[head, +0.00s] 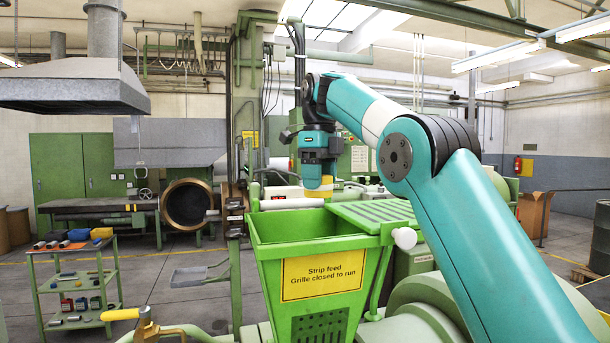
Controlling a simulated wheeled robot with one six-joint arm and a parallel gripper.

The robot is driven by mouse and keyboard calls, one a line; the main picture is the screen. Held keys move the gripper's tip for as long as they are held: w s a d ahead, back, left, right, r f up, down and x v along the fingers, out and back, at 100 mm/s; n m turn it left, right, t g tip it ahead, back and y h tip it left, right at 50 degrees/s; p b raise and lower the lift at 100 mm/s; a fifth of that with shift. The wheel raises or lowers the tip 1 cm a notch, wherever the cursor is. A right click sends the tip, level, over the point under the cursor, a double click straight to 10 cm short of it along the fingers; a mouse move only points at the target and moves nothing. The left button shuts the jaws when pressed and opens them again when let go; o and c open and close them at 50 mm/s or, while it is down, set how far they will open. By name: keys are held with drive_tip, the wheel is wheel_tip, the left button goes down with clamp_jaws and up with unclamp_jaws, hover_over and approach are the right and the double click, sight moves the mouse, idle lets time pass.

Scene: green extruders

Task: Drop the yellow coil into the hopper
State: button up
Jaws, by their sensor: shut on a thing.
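My gripper (319,168) points down above the back part of the green hopper (265,258). It is shut on the yellow coil (320,188), which shows just below it. The coil's lower edge appears near the hopper's back rim in the picture; I cannot tell its exact height above the opening. The hopper's mouth is open at the left and middle. A green slotted grille (372,216) lies at the right side of the mouth. The hopper's inside bottom is hidden by its front wall.
A yellow sign (322,277) is on the hopper's front. A white knob (404,238) sits at the grille's front corner, and a white roller (291,203) lies behind the hopper. A green trolley (78,285) with small items stands at the left. A yellow-handled valve (123,314) is at the front left.

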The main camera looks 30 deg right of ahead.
drive_tip(key=shift+w+f, duration=0.1)
drive_tip(key=shift+w, duration=0.1)
drive_tip(key=shift+f, duration=2.85)
drive_tip(key=o, duration=1)
drive_tip(key=shift+o, duration=0.2)
drive_tip(key=shift+r, duration=3.75)
